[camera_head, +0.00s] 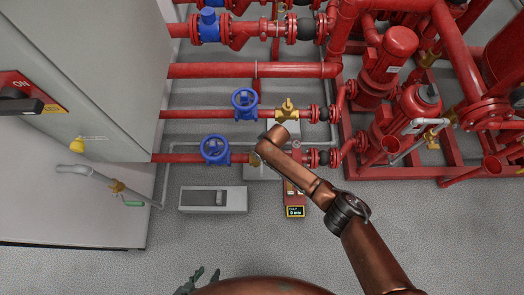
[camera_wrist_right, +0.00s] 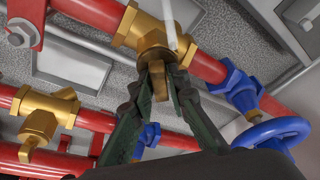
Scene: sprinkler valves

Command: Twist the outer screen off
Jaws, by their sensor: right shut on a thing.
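In the right wrist view a brass strainer body (camera_wrist_right: 140,28) sits on a red pipe. Its brass outer screen cap (camera_wrist_right: 153,46) points toward me. My right gripper (camera_wrist_right: 163,75) is shut on the cap's narrow brass end (camera_wrist_right: 159,82), with one dark green finger on each side. In the head view my right arm reaches over the lower pipe and hides this gripper and most of that strainer. A second brass strainer (camera_head: 286,109) stands on the pipe above. My left gripper (camera_head: 208,272) shows at the bottom edge, open and empty, away from the pipes.
Blue handwheels (camera_head: 215,149) and (camera_head: 245,102) sit left of the strainers. A grey floor box (camera_head: 212,199) and a small device with a display (camera_head: 295,211) lie below. A grey cabinet (camera_head: 85,60) stands left; red pumps (camera_head: 390,50) crowd the right.

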